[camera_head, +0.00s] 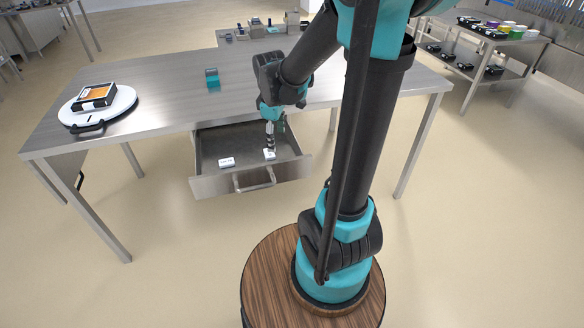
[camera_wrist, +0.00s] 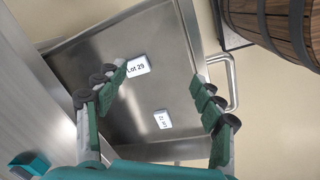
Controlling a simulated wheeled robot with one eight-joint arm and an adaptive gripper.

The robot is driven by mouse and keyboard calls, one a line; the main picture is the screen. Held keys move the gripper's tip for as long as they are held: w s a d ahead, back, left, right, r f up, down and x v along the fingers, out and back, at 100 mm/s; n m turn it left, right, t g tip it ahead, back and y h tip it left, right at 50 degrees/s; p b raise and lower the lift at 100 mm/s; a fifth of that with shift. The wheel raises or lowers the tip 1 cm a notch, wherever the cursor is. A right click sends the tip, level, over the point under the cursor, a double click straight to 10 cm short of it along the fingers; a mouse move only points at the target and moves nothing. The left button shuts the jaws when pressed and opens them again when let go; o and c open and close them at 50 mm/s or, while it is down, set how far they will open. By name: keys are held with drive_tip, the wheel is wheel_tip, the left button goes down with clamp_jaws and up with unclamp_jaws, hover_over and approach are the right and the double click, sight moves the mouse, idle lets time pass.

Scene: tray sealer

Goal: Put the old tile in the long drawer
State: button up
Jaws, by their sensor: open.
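The long drawer (camera_head: 205,184) is pulled out from under the steel table, and its bare metal floor also shows in the wrist view (camera_wrist: 163,40). Two small white tiles lie flat and apart inside it. One tile (camera_head: 269,154) on the right reads "Lot 29" in the wrist view (camera_wrist: 137,66). The other tile (camera_head: 227,162) lies to the left; its lettering in the wrist view (camera_wrist: 162,119) is too small to read surely. My gripper (camera_head: 270,147) points down over the drawer by the "Lot 29" tile. Its fingers (camera_wrist: 160,88) are spread and empty. I cannot tell which tile is old.
A teal block (camera_head: 212,78) stands on the steel table (camera_head: 160,80). A black tray with an orange top (camera_head: 96,95) sits on a white round plate (camera_head: 115,112) at the table's left. The drawer handle (camera_head: 254,183) sticks out at the front. Much of the tabletop is clear.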

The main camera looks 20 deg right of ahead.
drive_tip(key=s+d+f+m+t, duration=0.1)
drive_tip(key=s+f+m, duration=0.1)
drive_tip(key=s+m, duration=0.3)
drive_tip(key=s+d+f+m+t, duration=0.1)
drive_tip(key=s+f+m, duration=0.2)
drive_tip(key=s+m, duration=0.3)
drive_tip(key=s, duration=0.3)
drive_tip(key=shift+d+t+y, duration=0.3)
drive_tip(key=shift+t, duration=0.1)
